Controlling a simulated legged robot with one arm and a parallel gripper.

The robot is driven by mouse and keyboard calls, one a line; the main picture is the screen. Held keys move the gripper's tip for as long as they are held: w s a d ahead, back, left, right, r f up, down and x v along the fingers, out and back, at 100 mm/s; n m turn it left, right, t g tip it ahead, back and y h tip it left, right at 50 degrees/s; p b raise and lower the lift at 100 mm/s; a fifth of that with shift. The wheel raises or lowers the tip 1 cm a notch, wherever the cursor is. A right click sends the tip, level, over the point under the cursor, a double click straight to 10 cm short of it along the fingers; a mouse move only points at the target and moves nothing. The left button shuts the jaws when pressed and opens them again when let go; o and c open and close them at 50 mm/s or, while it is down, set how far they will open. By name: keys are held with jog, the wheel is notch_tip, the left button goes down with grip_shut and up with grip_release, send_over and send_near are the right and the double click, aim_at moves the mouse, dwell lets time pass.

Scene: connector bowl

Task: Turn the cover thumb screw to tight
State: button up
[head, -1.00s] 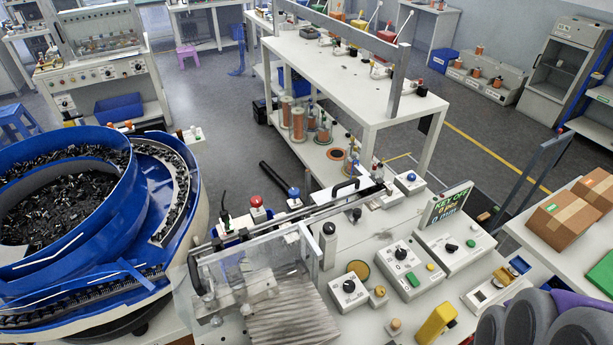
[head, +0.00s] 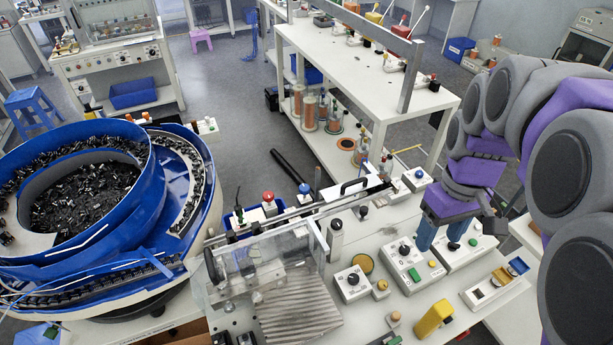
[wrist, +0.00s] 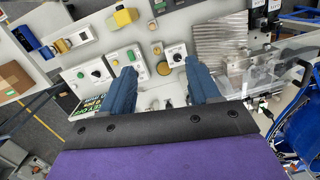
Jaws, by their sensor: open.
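A clear cover (head: 238,268) stands over the mechanism at the bench's left. Two small brass-coloured knobs are right of it: one (head: 381,287) beside a black dial box (head: 352,283), another (head: 393,318) nearer the front. I cannot tell for certain which small part is the cover thumb screw, or its turn state. My gripper (head: 440,243) is open and empty, with its blue fingers pointing down over the control boxes right of the knobs. In the wrist view the fingers (wrist: 161,66) spread apart, and the first brass knob (wrist: 157,48) shows past the gap between them.
A dial box with a green button (head: 413,272) is near my fingers. The blue bowl feeder (head: 100,225) fills the left. Ribbed grey metal (head: 298,308) lies before the cover.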

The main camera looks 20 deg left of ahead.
jog(key=w+a+r+n+p, duration=0.3)
jog(key=w+a+n, duration=0.1)
jog(key=w+a, duration=0.5)
jog(key=n+t+b, duration=0.1)
jog(key=n+b, duration=0.1)
jog(key=n, duration=1.2)
send_over(305, 186)
notch_tip(305, 186, down, 19)
jog(key=shift+f, duration=0.2)
notch_tip(305, 186, down, 2)
jog(key=shift+s+f, duration=0.15)
jog(key=shift+f, duration=1.55)
